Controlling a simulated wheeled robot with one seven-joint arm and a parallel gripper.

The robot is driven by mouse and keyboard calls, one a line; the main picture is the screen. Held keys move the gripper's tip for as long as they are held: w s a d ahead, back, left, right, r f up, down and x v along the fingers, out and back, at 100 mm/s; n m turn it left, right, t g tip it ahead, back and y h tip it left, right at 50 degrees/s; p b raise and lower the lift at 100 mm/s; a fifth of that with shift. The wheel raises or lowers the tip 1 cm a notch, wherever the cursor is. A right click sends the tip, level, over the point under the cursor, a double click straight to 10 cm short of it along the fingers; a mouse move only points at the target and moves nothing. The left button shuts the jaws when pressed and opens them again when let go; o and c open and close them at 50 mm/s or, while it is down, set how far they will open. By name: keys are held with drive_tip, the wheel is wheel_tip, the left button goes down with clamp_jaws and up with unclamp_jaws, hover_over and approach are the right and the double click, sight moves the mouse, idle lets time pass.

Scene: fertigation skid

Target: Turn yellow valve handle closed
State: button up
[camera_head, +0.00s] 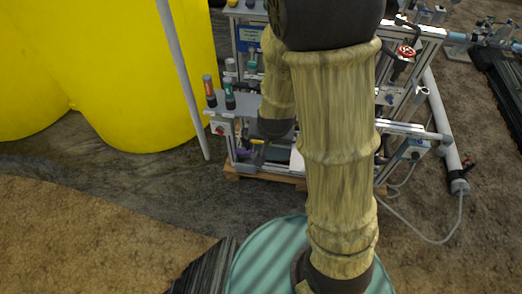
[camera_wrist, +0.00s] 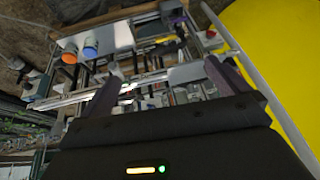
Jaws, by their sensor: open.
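The skid's rails and pipes (camera_wrist: 150,85) show beyond and between the fingers.
Large yellow tanks (camera_head: 130,70) stand left of the skid, with a grey pole (camera_head: 182,75) between. Two bottles, orange-labelled (camera_head: 209,90) and green (camera_head: 229,94), stand on the skid's left shelf. Bare ground lies in front.

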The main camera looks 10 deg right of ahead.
sight(261, 143)
drive_tip(key=w+a+f+t+h+b, duration=0.1)
drive_tip(key=f+t+b, duration=0.3)
drive_tip(key=f+b, duration=0.6)
drive_tip(key=w+a+f+t+h+b, duration=0.1)
drive_tip(key=w+f+t+h+b, duration=0.2)
drive_tip(key=f+b, duration=0.7)
drive_tip(key=w+a+f+t+h+b, duration=0.2)
drive_tip(key=f+t+b, duration=0.3)
drive_tip(key=f+b, duration=0.5)
wheel_tip(261, 143, down, 5)
drive_tip(key=shift+w+r+m, duration=0.1)
drive_tip(key=shift+w+m, duration=0.2)
drive_tip(key=shift+w, duration=0.25)
drive_tip(key=shift+b, duration=0.3)
drive_tip(key=b+x, duration=0.5)
drive_tip(key=x, duration=1.2)
drive_tip(key=shift+w+d+b, duration=0.1)
drive_tip(key=shift+w+b, duration=0.1)
drive_tip(key=shift+b, duration=0.1)
